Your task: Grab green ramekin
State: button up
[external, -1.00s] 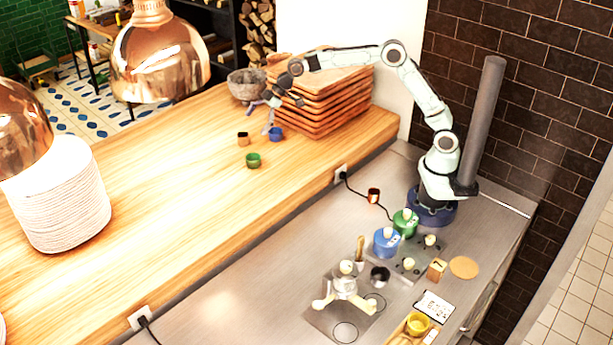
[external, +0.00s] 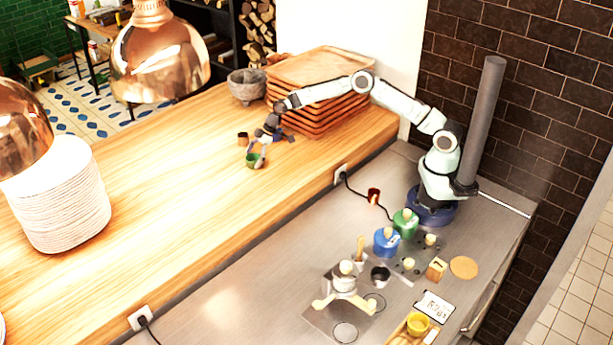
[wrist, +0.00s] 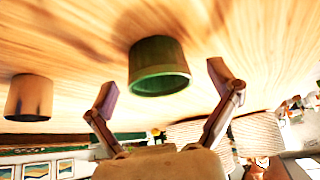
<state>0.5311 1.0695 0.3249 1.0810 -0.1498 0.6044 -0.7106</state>
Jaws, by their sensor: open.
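The green ramekin (external: 254,162) stands on the wooden counter in the external view. In the wrist view the green ramekin (wrist: 158,68) is between and slightly beyond the two spread fingers of my gripper (wrist: 164,86). Gaps show on both sides, so neither finger appears to grip it.
A small brown cup (external: 243,139) stands just behind the ramekin; it also shows in the wrist view (wrist: 28,98). Stacked wooden trays (external: 318,72) and a stone bowl (external: 246,86) stand farther back.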

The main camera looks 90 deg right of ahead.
jog(key=c, duration=1.3)
jog(key=shift+o, duration=0.2)
